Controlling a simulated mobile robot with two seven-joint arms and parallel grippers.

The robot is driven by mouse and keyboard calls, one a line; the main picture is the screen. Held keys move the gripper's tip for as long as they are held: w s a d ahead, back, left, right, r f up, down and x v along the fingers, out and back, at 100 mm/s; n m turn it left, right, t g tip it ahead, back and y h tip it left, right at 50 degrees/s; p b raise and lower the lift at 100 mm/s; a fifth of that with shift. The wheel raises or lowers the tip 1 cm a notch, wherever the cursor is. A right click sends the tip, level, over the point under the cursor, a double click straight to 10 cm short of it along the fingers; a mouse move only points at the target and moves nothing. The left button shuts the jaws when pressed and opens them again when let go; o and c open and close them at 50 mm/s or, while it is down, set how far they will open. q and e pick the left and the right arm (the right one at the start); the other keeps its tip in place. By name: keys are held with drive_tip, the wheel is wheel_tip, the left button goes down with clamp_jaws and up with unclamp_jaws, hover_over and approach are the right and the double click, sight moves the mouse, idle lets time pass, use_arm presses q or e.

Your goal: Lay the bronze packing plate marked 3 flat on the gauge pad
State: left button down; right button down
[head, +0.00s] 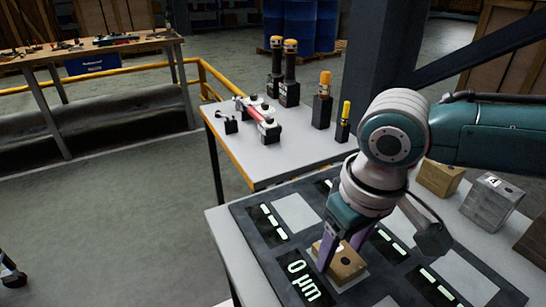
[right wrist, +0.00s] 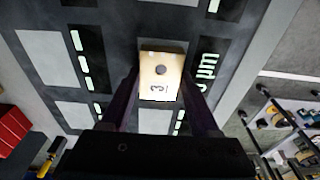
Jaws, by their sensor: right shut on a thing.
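The bronze plate marked 3 (head: 347,263) is a thick block with a dark hole in its top face. Its 3 shows in the right wrist view (right wrist: 160,75). My right gripper (head: 343,258) is shut on it, with one finger on each side. The plate looks level, over a pale square of the dark gauge board (head: 262,242), beside a display reading 0 µm (head: 303,282). The pale square shows around the plate's lower edge; I cannot tell whether the plate touches it. I cannot make out my left gripper.
To the right stand a bronze block (head: 438,178), a steel block marked 4 (head: 492,200) and a brown block (head: 534,243). Behind the board, a grey table (head: 222,158) holds a red tool (head: 262,119) and several upright yellow-topped tools. A dark pillar (head: 375,50) rises behind my right arm.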

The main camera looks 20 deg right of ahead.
drive_tip(key=shift+c, duration=1.1)
unclamp_jaws()
drive_tip(key=shift+o, duration=0.9)
wheel_tip(320, 180, up, 10)
drive_tip(key=s+p, duration=0.1)
drive_tip(key=p, duration=0.1)
drive_tip(key=shift+p, duration=0.35)
wheel_tip(320, 180, up, 6)
drive_tip(key=p, duration=0.8)
drive_tip(key=shift+s+f, duration=0.1)
